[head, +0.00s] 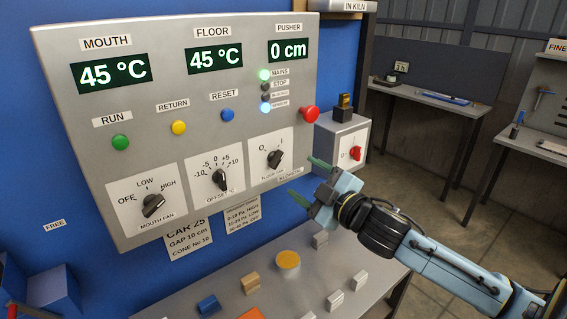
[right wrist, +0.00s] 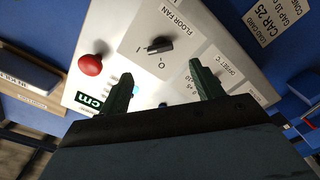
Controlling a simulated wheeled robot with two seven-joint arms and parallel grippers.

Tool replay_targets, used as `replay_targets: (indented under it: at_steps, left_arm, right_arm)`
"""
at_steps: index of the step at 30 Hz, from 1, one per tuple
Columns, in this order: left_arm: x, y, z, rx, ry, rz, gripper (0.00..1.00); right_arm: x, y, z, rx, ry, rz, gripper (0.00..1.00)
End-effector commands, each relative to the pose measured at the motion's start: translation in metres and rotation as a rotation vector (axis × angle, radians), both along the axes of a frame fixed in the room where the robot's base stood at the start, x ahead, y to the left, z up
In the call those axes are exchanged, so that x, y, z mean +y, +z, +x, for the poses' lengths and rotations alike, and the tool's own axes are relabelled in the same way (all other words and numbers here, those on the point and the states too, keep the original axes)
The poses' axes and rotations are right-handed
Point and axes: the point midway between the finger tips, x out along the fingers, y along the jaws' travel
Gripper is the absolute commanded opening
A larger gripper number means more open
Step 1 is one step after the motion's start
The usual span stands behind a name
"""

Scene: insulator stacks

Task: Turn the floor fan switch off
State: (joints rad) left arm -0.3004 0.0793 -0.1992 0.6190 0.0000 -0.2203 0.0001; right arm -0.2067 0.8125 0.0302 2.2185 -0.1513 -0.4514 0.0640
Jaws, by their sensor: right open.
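The floor fan switch (head: 275,159) is a black rotary knob on a white plate marked O and I, at the lower right of the grey control panel (head: 190,100). Its pointer appears turned toward I. It also shows in the right wrist view (right wrist: 160,45), beyond the fingertips. My right gripper (head: 309,181) is open and empty, to the right of and below the knob, apart from it. In the right wrist view its two green fingers (right wrist: 160,72) point at the panel with the knob beyond the gap between them. My left gripper is not in view.
A red mushroom button (head: 310,114) sticks out above right of the knob. The offset knob (head: 219,179) and mouth fan knob (head: 153,205) are to its left. A grey box with a red switch (head: 355,153) stands right. A bench (head: 240,283) with small blocks lies below.

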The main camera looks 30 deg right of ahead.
Motion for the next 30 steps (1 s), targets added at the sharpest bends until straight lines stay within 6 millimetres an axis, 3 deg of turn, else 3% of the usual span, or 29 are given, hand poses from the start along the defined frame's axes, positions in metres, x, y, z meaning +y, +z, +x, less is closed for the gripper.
replay_targets:
  at_steps: [15,21,30]
  left_arm:
    - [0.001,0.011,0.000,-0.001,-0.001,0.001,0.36]
    - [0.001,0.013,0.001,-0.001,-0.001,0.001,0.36]
    - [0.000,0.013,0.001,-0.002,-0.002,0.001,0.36]
  right_arm:
    - [0.005,0.001,0.072,0.000,-0.001,0.002,0.65]
    - [0.007,0.000,0.084,0.002,-0.001,0.001,0.65]
    - [0.007,-0.001,0.086,0.002,-0.001,0.001,0.65]
